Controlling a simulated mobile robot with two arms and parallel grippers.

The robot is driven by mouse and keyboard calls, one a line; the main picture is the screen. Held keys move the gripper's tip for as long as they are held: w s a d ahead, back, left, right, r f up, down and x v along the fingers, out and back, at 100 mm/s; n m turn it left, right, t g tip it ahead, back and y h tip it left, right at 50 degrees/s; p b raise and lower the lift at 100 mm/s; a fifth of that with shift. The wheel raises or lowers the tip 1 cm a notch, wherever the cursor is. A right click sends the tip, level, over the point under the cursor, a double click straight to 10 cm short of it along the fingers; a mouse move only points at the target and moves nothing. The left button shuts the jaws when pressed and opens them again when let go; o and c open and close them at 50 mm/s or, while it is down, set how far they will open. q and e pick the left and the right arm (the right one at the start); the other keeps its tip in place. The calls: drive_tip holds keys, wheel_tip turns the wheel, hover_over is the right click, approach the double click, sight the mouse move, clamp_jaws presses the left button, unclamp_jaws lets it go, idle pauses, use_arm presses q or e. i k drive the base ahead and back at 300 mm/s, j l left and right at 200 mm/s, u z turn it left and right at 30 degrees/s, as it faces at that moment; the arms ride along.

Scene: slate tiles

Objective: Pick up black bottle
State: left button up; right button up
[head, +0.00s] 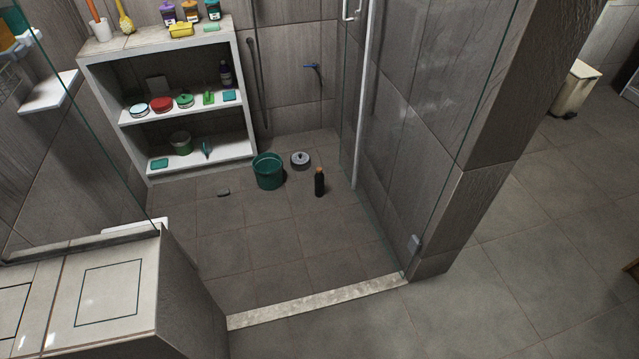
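A black bottle (319,183) stands upright on the tiled shower floor, near the glass panel on the right. Its top looks brownish. A second dark bottle (225,73) with a pale label stands on the shelf unit's upper inner shelf, at the right end. Neither of my grippers shows in the head view.
A green bucket (268,172) and a grey round lidded item (300,160) stand left of the floor bottle. A white shelf unit (190,115) holds several containers. A glass panel (400,130) and a pale sill (320,300) bound the shower. A low wall (110,290) stands at left.

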sight(318, 177)
drive_tip(key=i+l, duration=0.25)
drive_tip(key=i, duration=0.2)
drive_tip(key=i+l, duration=0.3)
drive_tip(key=i+z, duration=0.05)
drive_tip(key=i, duration=0.05)
